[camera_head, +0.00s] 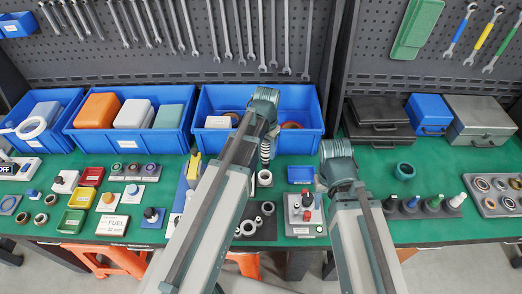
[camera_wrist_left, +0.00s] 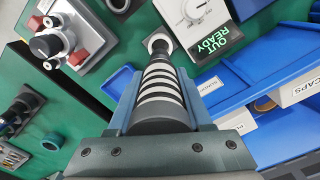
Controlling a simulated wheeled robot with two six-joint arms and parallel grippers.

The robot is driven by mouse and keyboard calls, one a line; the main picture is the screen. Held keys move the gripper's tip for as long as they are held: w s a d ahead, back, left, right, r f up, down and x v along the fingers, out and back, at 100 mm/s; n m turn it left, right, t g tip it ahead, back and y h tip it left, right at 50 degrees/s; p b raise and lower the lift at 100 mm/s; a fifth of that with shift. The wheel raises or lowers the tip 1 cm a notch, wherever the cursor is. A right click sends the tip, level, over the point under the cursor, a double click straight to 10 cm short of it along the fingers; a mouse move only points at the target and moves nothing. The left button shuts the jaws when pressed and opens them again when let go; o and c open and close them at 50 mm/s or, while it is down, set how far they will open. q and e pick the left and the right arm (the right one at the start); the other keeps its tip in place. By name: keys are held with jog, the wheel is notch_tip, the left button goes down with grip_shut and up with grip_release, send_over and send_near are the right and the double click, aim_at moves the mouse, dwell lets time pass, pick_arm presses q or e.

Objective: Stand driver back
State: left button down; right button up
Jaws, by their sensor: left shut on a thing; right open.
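A driver with black and white bands (camera_head: 265,150) is held in my left gripper (camera_head: 264,128), above the middle of the green bench. In the left wrist view the driver (camera_wrist_left: 160,90) lies between the two fingers (camera_wrist_left: 160,112), its narrow end pointing away from the gripper toward a pale ring (camera_wrist_left: 160,42). I cannot tell whether the end touches it. My right gripper (camera_head: 324,183) is open, near the grey fixture with a red part (camera_head: 304,212); its fingertips are partly hidden. Several dark drivers with coloured tips (camera_head: 435,205) stand in a row at the right.
Blue bins (camera_head: 210,135) line the back, below a pegboard with wrenches. A teal ring (camera_head: 404,171) lies right of my right gripper. A tray of rings (camera_head: 492,207) is at the far right. Small coloured trays (camera_head: 82,197) crowd the left. Green bench around the teal ring is clear.

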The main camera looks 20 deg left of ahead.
aim_at(265, 162)
pick_arm(q)
jog(key=shift+a+f+m+b, duration=0.1)
jog(key=shift+f+m+b, duration=0.55)
jog(key=shift+f, duration=0.55)
pick_arm(e)
jog(key=shift+a+f, duration=0.1)
jog(key=shift+f, duration=1.1)
pick_arm(q)
jog(key=shift+f+b, duration=2.1)
jog(key=shift+b, duration=0.15)
pick_arm(e)
jog(key=shift+f, duration=2.15)
pick_arm(q)
jog(key=shift+f, duration=0.2)
pick_arm(e)
jog(key=shift+f, duration=0.2)
pick_arm(q)
jog(key=shift+f+b, duration=0.15)
jog(key=shift+b, duration=0.2)
pick_arm(e)
jog(key=shift+f, duration=0.15)
pick_arm(q)
jog(key=shift+c, duration=1.2)
grip_release()
